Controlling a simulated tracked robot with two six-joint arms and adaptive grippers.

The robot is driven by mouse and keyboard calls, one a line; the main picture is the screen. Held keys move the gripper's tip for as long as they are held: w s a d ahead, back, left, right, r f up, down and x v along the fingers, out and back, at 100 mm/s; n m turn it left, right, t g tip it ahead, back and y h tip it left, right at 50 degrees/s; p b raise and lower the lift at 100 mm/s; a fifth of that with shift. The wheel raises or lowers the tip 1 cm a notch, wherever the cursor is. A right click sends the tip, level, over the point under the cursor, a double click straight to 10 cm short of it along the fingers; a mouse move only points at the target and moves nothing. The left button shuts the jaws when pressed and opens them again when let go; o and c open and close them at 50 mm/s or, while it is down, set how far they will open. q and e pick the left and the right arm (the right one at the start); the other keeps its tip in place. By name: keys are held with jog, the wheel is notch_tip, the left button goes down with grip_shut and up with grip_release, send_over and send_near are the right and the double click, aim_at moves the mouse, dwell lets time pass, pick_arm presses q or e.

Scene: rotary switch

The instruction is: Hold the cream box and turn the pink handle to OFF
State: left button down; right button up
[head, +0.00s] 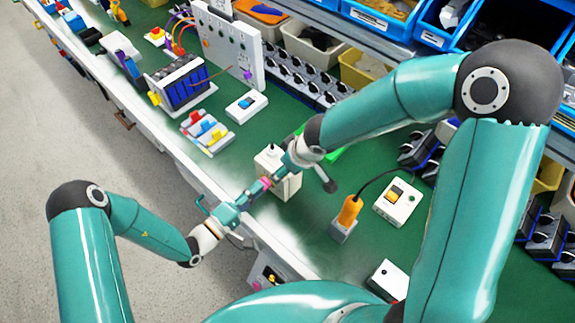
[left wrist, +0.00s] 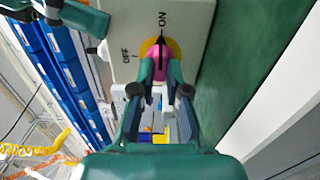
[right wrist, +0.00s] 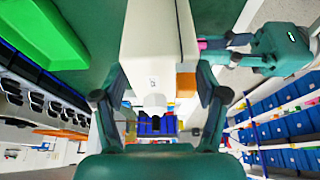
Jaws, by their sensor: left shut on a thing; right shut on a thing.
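The cream box (head: 268,161) stands near the front edge of the green bench. My right gripper (head: 285,167) is shut on it, and in the right wrist view its fingers (right wrist: 160,78) lie on both sides of the box (right wrist: 153,40). In the left wrist view the box face (left wrist: 185,14) shows ON and OFF around a yellow disc (left wrist: 177,46). The pink handle (left wrist: 158,62) has a black mark that points toward ON. My left gripper (left wrist: 160,80) is shut on the handle; its fingers partly hide it. The handle (head: 266,182) also shows in the head view.
An orange plug-like part (head: 350,210) and a white switch plate (head: 397,203) are to the right of the box. Coloured rocker switches (head: 207,131) and a small blue-button box (head: 246,106) are at the left. Blue bins (head: 385,18) line the back.

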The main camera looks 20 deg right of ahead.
pick_arm(q)
jog(key=n, duration=0.4)
jog(key=shift+f+n, duration=0.15)
jog(key=shift+n, duration=0.25)
jog(key=n, duration=0.4)
jog(key=shift+n, duration=0.3)
jog(key=c, duration=1.5)
grip_release()
jog(key=shift+n, duration=0.3)
jog(key=o, duration=0.3)
jog(key=shift+o, duration=0.2)
jog(key=shift+a, duration=0.15)
jog(key=shift+v, duration=2.4)
jog(key=shift+c, duration=0.2)
jog(key=shift+x, duration=2.5)
